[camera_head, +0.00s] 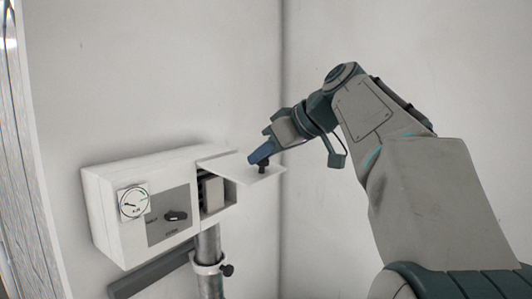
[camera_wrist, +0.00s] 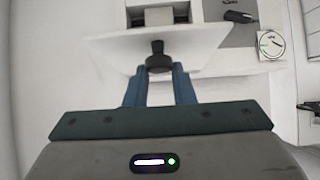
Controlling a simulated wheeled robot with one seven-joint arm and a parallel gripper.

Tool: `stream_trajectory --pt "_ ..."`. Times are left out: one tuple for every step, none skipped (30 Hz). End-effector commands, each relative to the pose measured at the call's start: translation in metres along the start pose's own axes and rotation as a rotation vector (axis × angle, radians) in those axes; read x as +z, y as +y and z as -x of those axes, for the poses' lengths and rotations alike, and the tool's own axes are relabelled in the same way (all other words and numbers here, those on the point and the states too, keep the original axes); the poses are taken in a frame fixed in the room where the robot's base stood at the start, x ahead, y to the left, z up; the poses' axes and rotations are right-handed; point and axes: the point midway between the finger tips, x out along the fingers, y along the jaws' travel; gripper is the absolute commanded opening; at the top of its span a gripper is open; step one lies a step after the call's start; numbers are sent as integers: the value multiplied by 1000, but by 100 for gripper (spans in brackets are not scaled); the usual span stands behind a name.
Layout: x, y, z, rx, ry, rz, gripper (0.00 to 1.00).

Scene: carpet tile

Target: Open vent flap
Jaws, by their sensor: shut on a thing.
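The white vent flap (camera_head: 240,168) stands out from the right end of a white wall box (camera_head: 108,222), raised to about level, with the compartment (camera_head: 212,192) behind it uncovered. A small black knob (camera_head: 262,167) sits on the flap. My gripper (camera_head: 258,156) is at this knob, its blue fingers shut on it from either side. In the wrist view the flap (camera_wrist: 195,42) spreads beyond the fingers, and the knob (camera_wrist: 158,60) lies between the fingertips. Part of the knob is hidden by the fingers in the head view.
The box front carries a round gauge (camera_head: 133,203) and a dark rotary switch (camera_head: 176,216) on a grey panel. A metal pipe (camera_head: 208,245) with a clamp and black knob runs below the box. The room corner is close behind; the space below the flap looks clear.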

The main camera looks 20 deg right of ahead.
Motion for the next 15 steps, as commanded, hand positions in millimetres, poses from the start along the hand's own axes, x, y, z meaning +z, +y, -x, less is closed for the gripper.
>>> stream_trajectory --pt "-2 -1 -1 -5 -5 1 0" --pt "-2 -1 -1 -5 -8 0 0" --pt "-1 -1 -2 -5 -11 0 0" --pt "-1 -1 -2 -5 -12 0 0" --pt "-1 -1 -2 -5 -13 0 0" --pt "0 -1 -2 -5 -14 0 0" --pt "0 -1 -2 -6 -15 -1 0" --pt "0 -1 -2 -6 -15 -1 0" --pt "0 -1 -2 -6 -16 -1 0" --pt "0 -1 -2 -6 -16 -1 0" --pt "0 -1 -3 -6 -17 -1 0" --pt "1 -1 -3 -6 -17 -1 0" --pt "1 -1 -3 -7 -17 -1 0" --pt "1 -1 -3 -7 -18 -1 25" --pt "1 -1 -3 -6 -18 -1 36"
